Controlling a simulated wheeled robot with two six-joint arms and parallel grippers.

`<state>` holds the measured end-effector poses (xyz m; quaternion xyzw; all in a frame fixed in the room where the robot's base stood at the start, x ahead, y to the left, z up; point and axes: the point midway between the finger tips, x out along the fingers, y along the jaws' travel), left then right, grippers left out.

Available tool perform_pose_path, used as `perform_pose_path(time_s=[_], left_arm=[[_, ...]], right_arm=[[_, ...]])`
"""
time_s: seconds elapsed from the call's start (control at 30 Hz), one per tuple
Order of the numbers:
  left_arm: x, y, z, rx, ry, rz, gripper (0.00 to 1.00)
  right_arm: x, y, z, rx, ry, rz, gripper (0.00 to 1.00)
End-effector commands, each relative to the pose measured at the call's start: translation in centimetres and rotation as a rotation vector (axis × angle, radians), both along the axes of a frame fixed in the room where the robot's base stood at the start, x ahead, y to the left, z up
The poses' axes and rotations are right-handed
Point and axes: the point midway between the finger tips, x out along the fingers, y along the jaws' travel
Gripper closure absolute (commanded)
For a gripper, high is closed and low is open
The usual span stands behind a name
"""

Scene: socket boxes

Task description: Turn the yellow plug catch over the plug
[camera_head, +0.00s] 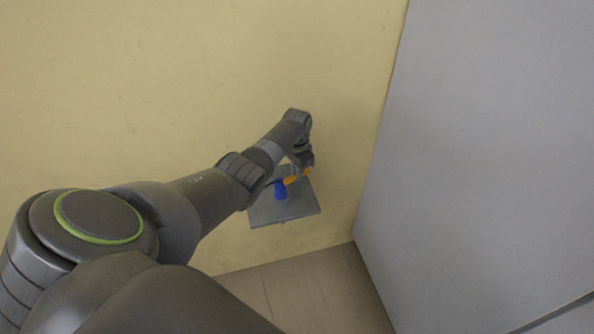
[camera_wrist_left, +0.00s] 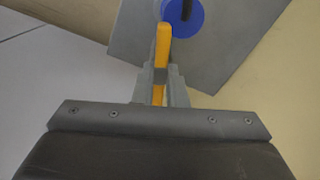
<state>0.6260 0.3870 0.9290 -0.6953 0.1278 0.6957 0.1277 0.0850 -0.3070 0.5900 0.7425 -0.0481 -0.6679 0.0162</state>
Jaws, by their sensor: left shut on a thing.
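The yellow plug catch (camera_head: 292,179) is a narrow bar at the grey socket box on the wall. It also shows in the left wrist view (camera_wrist_left: 162,48), running from between my fingers up to the blue round part. The blue plug (camera_head: 280,191) stands at the box; in the left wrist view the blue part (camera_wrist_left: 190,18) has a dark piece across it and is cut off by the top edge. My left gripper (camera_wrist_left: 160,84) is shut on the catch's near end. In the head view, my left arm partly hides the catch. My right gripper is not in view.
The grey socket box (camera_head: 300,208) sits on a yellowish wall (camera_head: 150,90). A large grey panel (camera_head: 480,130) stands close on the right. Tiled floor (camera_head: 310,290) shows below. The wall left of the arm is bare.

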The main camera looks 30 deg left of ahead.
Motion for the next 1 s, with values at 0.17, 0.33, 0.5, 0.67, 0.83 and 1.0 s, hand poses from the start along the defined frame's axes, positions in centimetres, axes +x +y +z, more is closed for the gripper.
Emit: perform_pose_path(time_s=[0.17, 0.33, 0.5, 0.67, 0.83, 1.0], left_arm=[[0.05, 0.01, 0.04, 0.0, -0.001, -0.139, 1.0], [0.04, 0.03, 0.04, 0.0, -0.001, -0.243, 1.0], [0.04, 0.03, 0.05, 0.0, -0.001, -0.312, 1.0], [0.04, 0.03, 0.06, 0.0, -0.001, -0.347, 1.0], [0.05, 0.02, 0.06, 0.0, -0.001, -0.36, 1.0], [0.05, 0.02, 0.06, 0.001, -0.002, -0.361, 1.0]], right_arm=[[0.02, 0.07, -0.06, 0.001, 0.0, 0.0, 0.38], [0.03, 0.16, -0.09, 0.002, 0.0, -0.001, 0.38], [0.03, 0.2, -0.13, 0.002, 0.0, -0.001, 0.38], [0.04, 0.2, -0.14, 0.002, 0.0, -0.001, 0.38], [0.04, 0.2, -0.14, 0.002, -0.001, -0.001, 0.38], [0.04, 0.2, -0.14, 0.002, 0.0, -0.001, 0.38]])
